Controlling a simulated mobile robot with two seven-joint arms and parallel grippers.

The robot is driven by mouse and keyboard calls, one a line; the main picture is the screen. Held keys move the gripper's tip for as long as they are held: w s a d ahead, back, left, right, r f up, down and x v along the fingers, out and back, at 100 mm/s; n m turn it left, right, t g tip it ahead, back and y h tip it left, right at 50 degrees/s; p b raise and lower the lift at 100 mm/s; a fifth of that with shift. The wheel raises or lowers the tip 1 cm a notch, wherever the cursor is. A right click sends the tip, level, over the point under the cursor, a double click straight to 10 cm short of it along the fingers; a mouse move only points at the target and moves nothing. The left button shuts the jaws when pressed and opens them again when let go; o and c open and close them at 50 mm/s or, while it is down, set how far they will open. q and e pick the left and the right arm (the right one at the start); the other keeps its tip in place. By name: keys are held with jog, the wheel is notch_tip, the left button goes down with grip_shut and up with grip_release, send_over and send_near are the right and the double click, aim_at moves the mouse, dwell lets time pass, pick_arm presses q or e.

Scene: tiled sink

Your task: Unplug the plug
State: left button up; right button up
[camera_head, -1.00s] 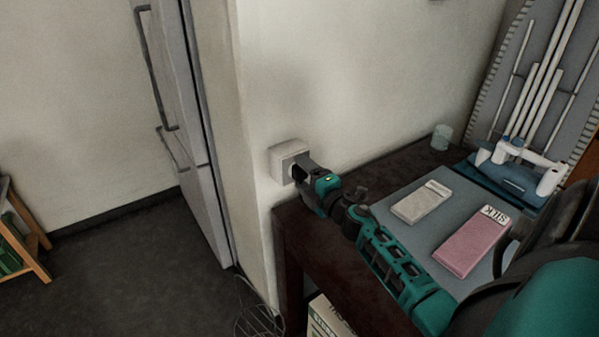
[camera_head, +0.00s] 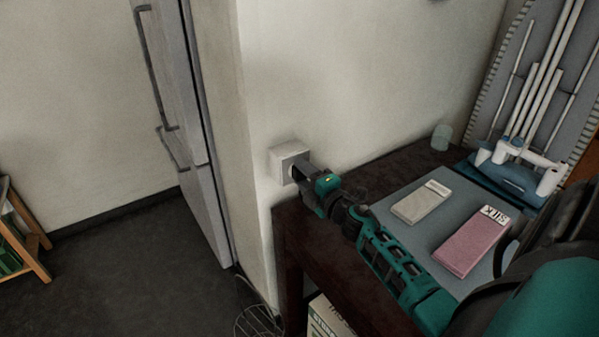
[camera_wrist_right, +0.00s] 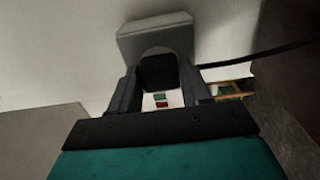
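The white wall socket box (camera_head: 289,158) sticks out from the wall near its corner, above the dark counter's end. It also shows at the top of the right wrist view (camera_wrist_right: 155,35). My right gripper (camera_head: 301,174) is right at the socket's face. In the right wrist view my right gripper (camera_wrist_right: 159,82) has one finger on each side of the dark plug (camera_wrist_right: 158,70), which fills the space between them. The plug sits at the round socket face, and its pins are hidden. A black cable (camera_wrist_right: 260,58) runs off to the right. My left gripper is not in view.
The dark counter (camera_head: 395,172) holds a grey mat with a pale block (camera_head: 421,203) and a pink block (camera_head: 471,241). A cup (camera_head: 441,137) stands at the back. A fridge (camera_head: 190,120) is left of the wall corner, with open floor in front.

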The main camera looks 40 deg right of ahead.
grip_shut()
jog(key=shift+s, duration=0.1)
jog(key=shift+s, duration=0.15)
jog(key=shift+s+a+p, duration=0.2)
jog(key=shift+s+p, duration=0.05)
jog(key=shift+s, duration=1.15)
jog(key=shift+s+a+p, duration=0.15)
jog(key=shift+s+p, duration=0.05)
jog(key=shift+s, duration=1.15)
jog(key=s+a+r, duration=0.1)
jog(key=a+r, duration=0.2)
jog(key=a, duration=0.4)
jog(key=s+a+r+y, duration=0.1)
jog(key=s+a+r, duration=0.1)
jog(key=a, duration=0.6)
jog(key=s+a+r+n, duration=0.1)
jog(key=s+a+r, duration=0.1)
jog(key=a+r, duration=0.3)
jog(key=a, duration=0.3)
jog(key=shift+a+y+p, duration=0.25)
jog(key=shift+y+p, duration=0.1)
jog(key=shift+y, duration=0.05)
